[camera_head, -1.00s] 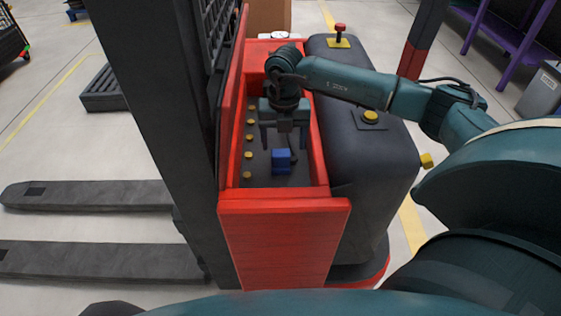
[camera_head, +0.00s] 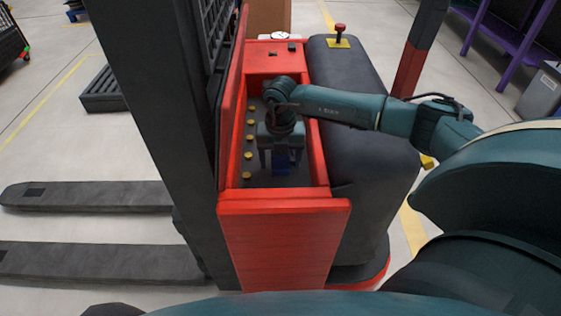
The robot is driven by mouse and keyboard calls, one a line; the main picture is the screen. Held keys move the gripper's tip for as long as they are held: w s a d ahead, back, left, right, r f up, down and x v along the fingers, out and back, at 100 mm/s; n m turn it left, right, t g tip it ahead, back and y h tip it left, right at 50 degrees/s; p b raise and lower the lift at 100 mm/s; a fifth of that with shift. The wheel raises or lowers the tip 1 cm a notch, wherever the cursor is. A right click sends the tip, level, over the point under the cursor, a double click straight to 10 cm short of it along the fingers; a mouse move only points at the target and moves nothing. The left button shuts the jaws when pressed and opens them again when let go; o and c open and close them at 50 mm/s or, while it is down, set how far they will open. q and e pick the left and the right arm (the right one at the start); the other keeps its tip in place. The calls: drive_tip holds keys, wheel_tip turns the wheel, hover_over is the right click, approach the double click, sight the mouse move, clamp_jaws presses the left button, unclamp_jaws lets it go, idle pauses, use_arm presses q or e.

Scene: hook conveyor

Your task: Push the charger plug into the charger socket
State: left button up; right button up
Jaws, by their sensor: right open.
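No charger socket can be made out for certain; a small dark fitting (camera_head: 292,47) shows on the red panel behind the compartment. My left gripper is not in view.
Several yellow buttons (camera_head: 249,138) line the compartment's left side. The dark mast (camera_head: 150,110) stands left of it and a black rounded cover (camera_head: 360,150) right of it. A red knob (camera_head: 340,28) rises at the back. The forks (camera_head: 90,195) extend left.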

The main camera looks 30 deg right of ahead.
drive_tip(key=c, duration=1)
use_arm(q)
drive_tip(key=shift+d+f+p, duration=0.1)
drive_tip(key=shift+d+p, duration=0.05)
drive_tip(key=shift+p, duration=0.2)
use_arm(e)
wheel_tip(320, 180, up, 10)
drive_tip(key=shift+r, duration=0.1)
